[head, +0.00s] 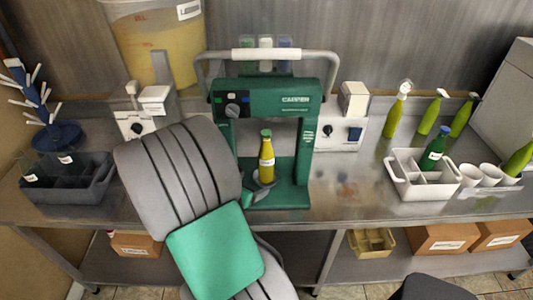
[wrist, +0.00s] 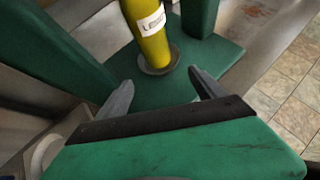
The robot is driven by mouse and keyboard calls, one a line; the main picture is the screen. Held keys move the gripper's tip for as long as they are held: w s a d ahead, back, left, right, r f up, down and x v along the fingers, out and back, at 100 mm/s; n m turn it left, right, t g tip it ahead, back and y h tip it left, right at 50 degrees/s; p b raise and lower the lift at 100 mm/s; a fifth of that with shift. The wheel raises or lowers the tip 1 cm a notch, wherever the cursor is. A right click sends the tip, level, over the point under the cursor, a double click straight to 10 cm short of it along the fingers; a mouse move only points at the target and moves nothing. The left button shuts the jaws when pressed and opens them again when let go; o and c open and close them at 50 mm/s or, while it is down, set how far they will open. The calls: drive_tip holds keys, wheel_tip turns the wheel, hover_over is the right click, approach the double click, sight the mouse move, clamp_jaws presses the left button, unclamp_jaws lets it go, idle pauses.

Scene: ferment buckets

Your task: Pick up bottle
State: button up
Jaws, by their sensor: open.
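A yellow bottle (head: 266,160) with a white label and a green top stands upright on the base of a green bench machine (head: 302,150). In the wrist view the bottle (wrist: 147,32) stands on a small round grey rest (wrist: 158,64), its top cut off by the frame edge. My gripper (wrist: 163,84) is open, with its two grey fingers apart and pointing toward the bottle's foot. The bottle is just beyond the fingertips and nothing is between them. Other bottles stand elsewhere, one green (head: 433,150) in a white caddy.
The machine's side posts flank the bottle, with a handle bar (head: 262,54) above. A dark caddy (head: 67,181) stands left, a white caddy (head: 422,179) right, near white cups (head: 480,175) and green spray bottles (head: 429,115).

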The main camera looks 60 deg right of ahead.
sight(263, 163)
drive_tip(key=d+r+h, duration=0.1)
drive_tip(key=d, duration=0.1)
drive_tip(key=d+r+h+b, duration=0.1)
drive_tip(key=d, duration=0.1)
drive_tip(key=s+d+r+n, duration=0.1)
drive_tip(key=d+r, duration=0.1)
drive_tip(key=shift+d+t+h, duration=0.1)
drive_tip(key=shift+t+h, duration=0.2)
drive_tip(key=shift+h, duration=0.1)
drive_tip(key=x, duration=0.3)
drive_tip(key=p+x, duration=0.1)
drive_tip(key=x, duration=0.3)
drive_tip(key=shift+w+d+r, duration=0.15)
drive_tip(key=shift+w, duration=0.1)
drive_tip(key=shift+c, duration=0.6)
clamp_jaws()
drive_tip(key=shift+r, duration=0.15)
